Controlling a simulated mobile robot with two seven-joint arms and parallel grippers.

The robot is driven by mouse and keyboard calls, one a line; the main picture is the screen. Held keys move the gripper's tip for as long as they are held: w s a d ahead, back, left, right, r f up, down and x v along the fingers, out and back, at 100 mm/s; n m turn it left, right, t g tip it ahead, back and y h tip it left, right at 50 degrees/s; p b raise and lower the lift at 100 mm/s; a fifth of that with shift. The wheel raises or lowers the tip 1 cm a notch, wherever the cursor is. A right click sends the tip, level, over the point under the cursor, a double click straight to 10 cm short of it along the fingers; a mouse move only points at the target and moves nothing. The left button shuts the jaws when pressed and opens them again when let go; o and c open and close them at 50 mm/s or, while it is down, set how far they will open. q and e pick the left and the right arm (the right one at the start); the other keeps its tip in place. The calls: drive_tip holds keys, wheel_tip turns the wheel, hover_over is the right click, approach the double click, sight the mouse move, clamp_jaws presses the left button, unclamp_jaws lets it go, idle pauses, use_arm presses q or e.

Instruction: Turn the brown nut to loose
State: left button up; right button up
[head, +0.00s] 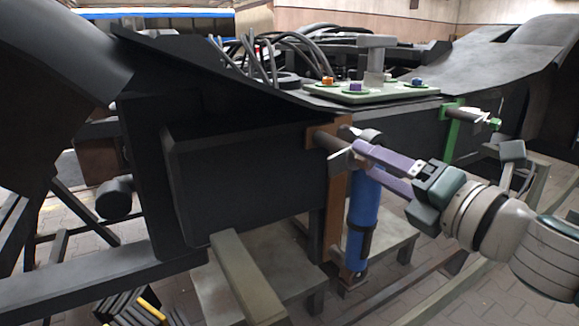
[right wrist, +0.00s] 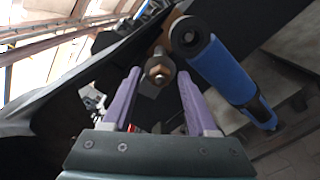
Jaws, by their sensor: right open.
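The brown nut (right wrist: 159,73) shows in the right wrist view, on a threaded stud end in front of a pale washer-like collar. In the head view the nut is hidden or too small to make out behind my right gripper's fingers. My right gripper (head: 362,160) comes in from the right at the top of the brown bracket (head: 334,215). In the right wrist view its purple fingers (right wrist: 157,85) are open, and the nut appears between and beyond their tips. I cannot tell whether either finger touches it. My left gripper is in neither view.
A blue damper (head: 362,215) hangs close below the right fingers and shows right of the nut in the wrist view (right wrist: 225,70). The dark frame beam (head: 240,170) runs behind. A pale green plate (head: 385,93) with coloured nuts lies above. A green bracket (head: 453,130) stands right.

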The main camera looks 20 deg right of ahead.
drive_tip(key=s+b, duration=0.1)
drive_tip(key=s, duration=0.8)
drive_tip(key=shift+d, duration=0.35)
